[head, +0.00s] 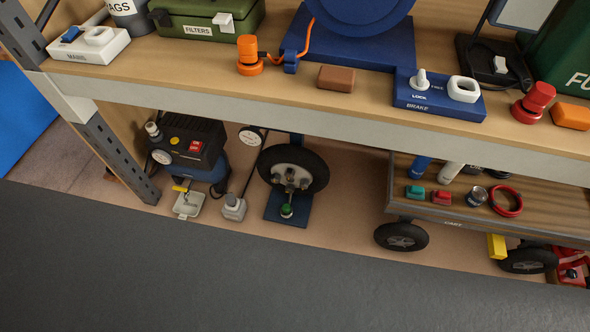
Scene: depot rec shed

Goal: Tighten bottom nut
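A small black-tyred wheel (317,168) stands upright on a blue base plate (274,211) under the shelf. Its pale hub (291,157) faces me and carries several dark nuts or studs, too small to tell apart well. Neither of my grippers is in view.
A wooden shelf (180,62) with a pale front edge (300,124) overhangs the wheel. A black compressor (190,140) with a gauge stands left of it; a wheeled cart (440,212) with small parts stands right. A dark grey surface (250,285) fills the foreground and is clear.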

